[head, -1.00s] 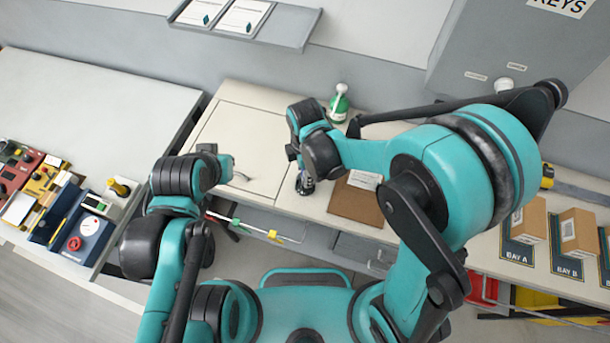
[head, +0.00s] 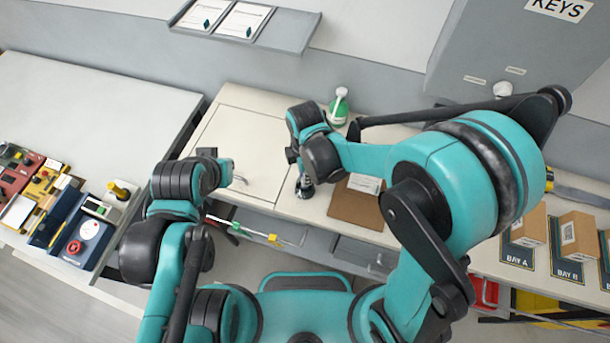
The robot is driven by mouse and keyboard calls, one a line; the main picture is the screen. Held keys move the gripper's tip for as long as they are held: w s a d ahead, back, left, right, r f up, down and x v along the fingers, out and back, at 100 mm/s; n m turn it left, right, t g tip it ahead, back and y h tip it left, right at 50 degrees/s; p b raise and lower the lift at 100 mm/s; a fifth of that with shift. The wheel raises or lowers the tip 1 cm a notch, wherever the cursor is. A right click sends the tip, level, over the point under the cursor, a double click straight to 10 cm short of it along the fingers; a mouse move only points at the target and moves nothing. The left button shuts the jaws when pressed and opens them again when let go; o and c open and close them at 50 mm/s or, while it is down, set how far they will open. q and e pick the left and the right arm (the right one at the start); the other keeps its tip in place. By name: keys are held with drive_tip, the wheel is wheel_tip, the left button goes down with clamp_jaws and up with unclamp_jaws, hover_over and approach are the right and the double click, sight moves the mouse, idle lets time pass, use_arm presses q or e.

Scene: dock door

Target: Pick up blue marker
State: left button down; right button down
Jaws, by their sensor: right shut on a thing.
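My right gripper (head: 302,177) points down over the cream counter, just left of the brown mat. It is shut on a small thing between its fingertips. The thing is mostly hidden by the gripper and wrist, and I cannot clearly make out the blue marker's shape or colour there. A small dark round shape shows right at the fingertips, at the counter. My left gripper (head: 238,176) is at the left of the counter, near its front edge, away from the right one. Its fingers are too small to tell whether they are open.
A brown mat (head: 352,207) with a white card lies right of the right gripper. A green and white bottle (head: 339,107) stands behind it. Boxes (head: 578,235) stand on the right counter. Devices (head: 90,235) crowd the left table's front; its back is bare.

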drive_tip(key=s+d+r+p, duration=0.2)
drive_tip(key=s+d+r, duration=0.2)
drive_tip(key=d+r, duration=0.6)
drive_tip(key=shift+s+d, duration=0.15)
drive_tip(key=shift+d, duration=0.3)
